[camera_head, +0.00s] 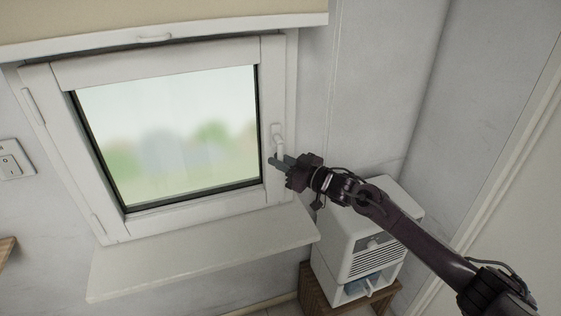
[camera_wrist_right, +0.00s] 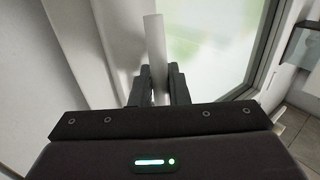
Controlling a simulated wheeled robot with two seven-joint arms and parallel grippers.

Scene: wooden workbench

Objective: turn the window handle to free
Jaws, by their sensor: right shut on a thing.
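The white window handle (camera_head: 277,140) is on the right side of the white window frame (camera_head: 160,62). It hangs down from its base plate, its lower end at my gripper. My right gripper (camera_head: 277,162) is shut on the handle's lower part. In the right wrist view the handle (camera_wrist_right: 154,50) is a pale bar running between the two dark fingers of the right gripper (camera_wrist_right: 158,88). The window sash sits closed in its frame. My left gripper is not in view.
A white sill (camera_head: 200,255) juts out below the window. A white appliance (camera_head: 345,235) stands on a wooden stand (camera_head: 313,285) beneath my right arm. A rolled blind (camera_head: 230,17) hangs above, and a light switch (camera_head: 10,160) is at the left.

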